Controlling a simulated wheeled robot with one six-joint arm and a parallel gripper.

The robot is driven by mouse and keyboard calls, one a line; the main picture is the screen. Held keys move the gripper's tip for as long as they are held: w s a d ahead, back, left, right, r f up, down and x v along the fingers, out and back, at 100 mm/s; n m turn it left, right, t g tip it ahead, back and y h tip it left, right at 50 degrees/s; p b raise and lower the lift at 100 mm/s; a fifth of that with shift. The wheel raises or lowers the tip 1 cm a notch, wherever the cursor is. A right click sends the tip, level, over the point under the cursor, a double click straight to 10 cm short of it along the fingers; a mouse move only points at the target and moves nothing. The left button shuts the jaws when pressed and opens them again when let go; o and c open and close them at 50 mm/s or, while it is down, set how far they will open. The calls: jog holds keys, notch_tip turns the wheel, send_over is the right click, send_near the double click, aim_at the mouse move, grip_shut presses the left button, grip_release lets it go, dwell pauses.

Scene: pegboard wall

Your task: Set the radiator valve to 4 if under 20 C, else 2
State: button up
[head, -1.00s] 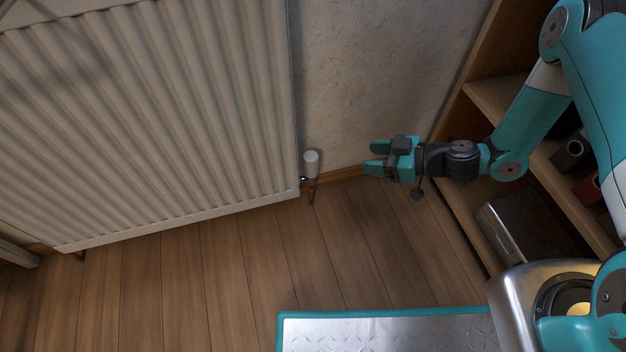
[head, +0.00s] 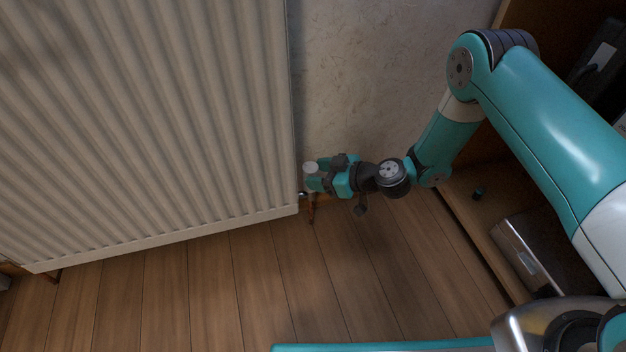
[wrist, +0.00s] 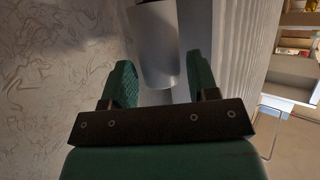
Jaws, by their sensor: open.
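The white radiator valve (head: 310,168) is at the lower right corner of the white radiator (head: 200,120), on a short pipe near the floor. My gripper (head: 315,176) is open at the valve, with its fingers on either side of it in the head view. In the wrist view the white valve cylinder (wrist: 158,50) lies just beyond and between the two green fingertips (wrist: 158,80). I cannot tell whether the fingers touch it. No numbers on the valve are readable, and no thermometer is seen.
The textured wall (head: 380,80) is right behind my gripper. A wooden shelf unit (head: 470,215) with a metal box (head: 540,250) stands to the right. The wooden floor (head: 200,290) below is clear.

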jog(key=shift+x, duration=0.95)
jog(key=shift+c, duration=0.2)
jog(key=c, duration=0.6)
jog(key=shift+r+m+t+h+p, duration=0.2)
jog(key=shift+m+t+h+p, duration=0.1)
jog(key=shift+m+p, duration=0.15)
jog(key=shift+s+a+m+t+h+p, duration=0.15)
jog(key=shift+m+t+h+p, duration=0.45)
jog(key=shift+m+t+p, duration=0.45)
jog(key=shift+t+h+p, duration=0.25)
jog(key=shift+h+p, duration=0.05)
jog(key=shift+p, duration=0.3)
jog(key=shift+f+m+t+h+p, duration=0.2)
jog(key=shift+m+t+h+p, duration=0.25)
jog(key=shift+m, duration=0.35)
